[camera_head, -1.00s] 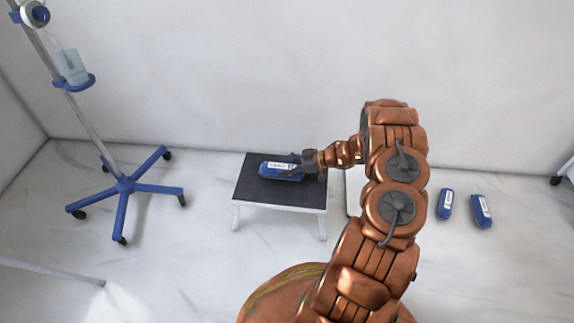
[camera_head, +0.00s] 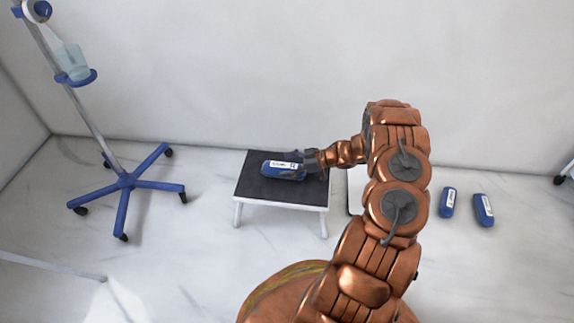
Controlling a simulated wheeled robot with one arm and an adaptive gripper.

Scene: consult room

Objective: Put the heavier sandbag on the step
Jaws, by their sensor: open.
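A blue sandbag (camera_head: 280,170) with a white label lies on the black top of the step (camera_head: 262,190), which has white legs. My gripper (camera_head: 302,168) is at the right end of this sandbag, open, with its fingers at or around that end. Whether the fingers touch the bag cannot be told. Two more blue sandbags stand apart on the floor at the right, one nearer my arm (camera_head: 448,202) and one further right (camera_head: 484,210). The labels are too small to read. My arm hides the floor to the right of the step.
A drip stand with a blue wheeled base (camera_head: 125,181) stands on the floor left of the step. The white wall is close behind the step. The floor between stand and step is clear.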

